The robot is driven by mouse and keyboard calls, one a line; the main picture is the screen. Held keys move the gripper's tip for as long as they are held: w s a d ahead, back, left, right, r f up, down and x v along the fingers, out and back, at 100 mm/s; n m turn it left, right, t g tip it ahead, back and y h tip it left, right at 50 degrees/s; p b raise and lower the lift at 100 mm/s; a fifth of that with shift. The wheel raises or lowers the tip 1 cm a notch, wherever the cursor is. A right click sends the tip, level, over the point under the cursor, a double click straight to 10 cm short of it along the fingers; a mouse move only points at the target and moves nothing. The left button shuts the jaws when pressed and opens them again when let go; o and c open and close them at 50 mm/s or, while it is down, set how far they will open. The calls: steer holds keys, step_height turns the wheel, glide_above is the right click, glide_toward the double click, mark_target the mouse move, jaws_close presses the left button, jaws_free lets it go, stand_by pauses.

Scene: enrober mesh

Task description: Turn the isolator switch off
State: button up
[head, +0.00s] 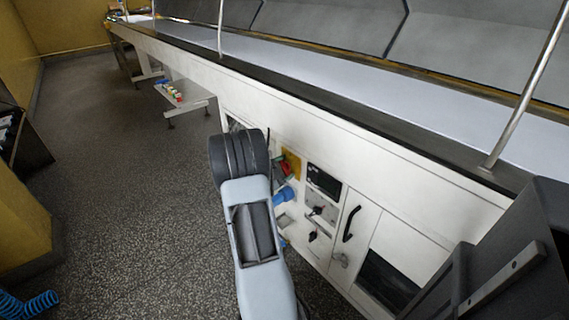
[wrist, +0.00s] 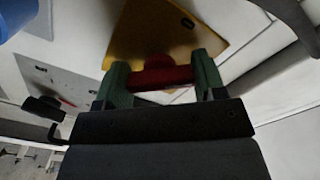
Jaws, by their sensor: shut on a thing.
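The isolator switch has a red handle (wrist: 160,73) in front of a yellow plate (wrist: 150,32). In the wrist view my gripper (wrist: 162,84) has its two green fingers on either side of the red handle, shut on it. The red handle lies crosswise between the fingers. In the head view the yellow plate (head: 292,163) shows on the white machine front, just right of my arm. The red handle (head: 283,168) shows small there, and my arm hides part of this area. The handle's exact angle is hard to tell.
The white machine front carries a dark panel (head: 324,182), small switches (head: 318,211) and a black door handle (head: 351,224) right of the switch. A blue fitting (wrist: 14,16) is close at the wrist view's upper left. Open speckled floor (head: 130,170) lies left.

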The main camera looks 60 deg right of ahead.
steer(key=n+p, duration=0.4)
steer(key=n, duration=0.1)
steer(key=shift+r+n, duration=0.1)
steer(key=shift+n, duration=0.2)
steer(key=shift+f+n+p, duration=0.2)
steer(key=shift+n+p, duration=1)
steer(key=shift+n, duration=0.7)
steer(key=shift+s, duration=0.1)
steer(key=o, duration=0.9)
steer(key=shift+r, duration=0.1)
steer(key=p+v, duration=0.1)
steer(key=v, duration=1.2)
steer(key=shift+w+a, duration=0.25)
steer(key=shift+a, duration=0.1)
